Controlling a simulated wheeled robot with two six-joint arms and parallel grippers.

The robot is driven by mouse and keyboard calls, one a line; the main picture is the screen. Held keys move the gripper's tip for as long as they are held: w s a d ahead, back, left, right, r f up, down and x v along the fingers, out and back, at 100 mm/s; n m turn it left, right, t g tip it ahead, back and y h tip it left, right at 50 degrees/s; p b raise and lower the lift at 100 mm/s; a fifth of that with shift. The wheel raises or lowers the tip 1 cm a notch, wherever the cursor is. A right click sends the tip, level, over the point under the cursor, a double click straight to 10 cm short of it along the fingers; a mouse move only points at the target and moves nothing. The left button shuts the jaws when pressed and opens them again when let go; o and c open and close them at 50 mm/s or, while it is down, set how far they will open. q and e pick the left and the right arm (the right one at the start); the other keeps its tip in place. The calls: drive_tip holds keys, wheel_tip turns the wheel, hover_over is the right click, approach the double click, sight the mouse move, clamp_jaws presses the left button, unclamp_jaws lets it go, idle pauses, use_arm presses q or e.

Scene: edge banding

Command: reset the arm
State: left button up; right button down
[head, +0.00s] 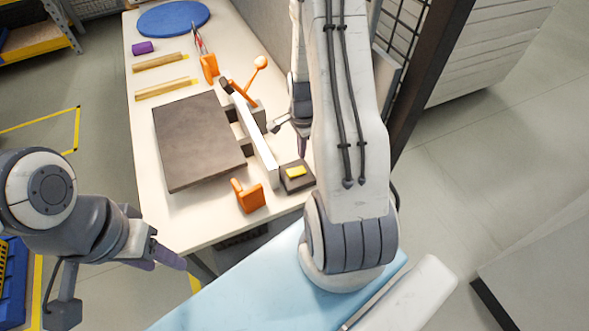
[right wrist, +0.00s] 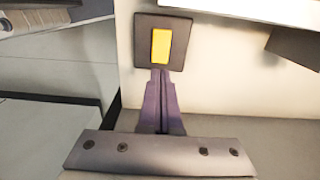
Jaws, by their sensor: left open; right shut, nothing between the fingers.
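My right gripper (head: 302,148) is shut and empty over the right edge of the work table. In the right wrist view its purple fingers (right wrist: 160,100) are together. Their tips overlap the near edge of a dark square block with a yellow pad (right wrist: 161,46); contact cannot be told. The block (head: 296,184) also shows in the head view, at the table's near right corner. My left gripper (head: 167,258) is open and empty, off the table's near left corner. My right arm hides part of the table's right side.
The cream table (head: 200,222) holds a dark brown panel (head: 198,140), a long white strip (head: 255,140), an orange clamp (head: 248,195), wooden strips (head: 165,89), a purple roll (head: 142,48) and a blue disc (head: 174,18). A dark post (head: 430,70) stands at right.

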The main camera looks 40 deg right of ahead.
idle(0.3)
drive_tip(key=a+r+n+b, duration=0.2)
drive_tip(key=a+r+n, duration=0.3)
drive_tip(key=a, duration=0.4)
drive_tip(key=a+r+n+b, duration=0.1)
drive_tip(key=a+r+n, duration=0.3)
drive_tip(key=a+n, duration=0.3)
drive_tip(key=s+a+r+n+y+b, duration=0.1)
drive_tip(key=s+a+r+n+b, duration=0.2)
drive_tip(key=s+a+n, duration=1.2)
wheel_tip(320, 180, up, 3)
drive_tip(key=shift+s+r+n, duration=0.15)
drive_tip(key=shift+s+n, duration=0.45)
drive_tip(key=shift+s, duration=0.05)
